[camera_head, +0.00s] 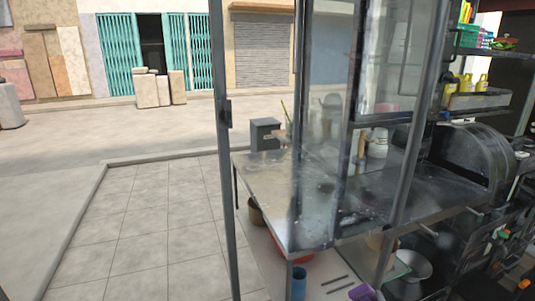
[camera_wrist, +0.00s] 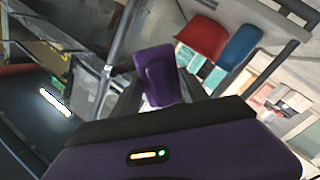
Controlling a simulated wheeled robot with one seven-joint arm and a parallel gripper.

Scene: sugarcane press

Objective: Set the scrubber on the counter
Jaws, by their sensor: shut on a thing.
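The counter (camera_head: 262,182) is a grey metal worktop behind glass panes and posts, in the middle of the head view. My gripper (camera_wrist: 155,88) is shut, its dark fingers on both sides of an upright purple block, which appears to be the scrubber (camera_wrist: 154,66). A small purple piece (camera_head: 362,291) shows at the bottom edge of the head view, below and in front of the counter. I cannot tell whether it is the scrubber or part of my gripper. The wrist view is strongly tilted.
A metal post (camera_head: 226,150) and glass panes (camera_head: 325,130) stand around the counter. A metal bowl (camera_head: 410,272) is at the lower right. Tiled floor (camera_head: 140,225) is clear on the left.

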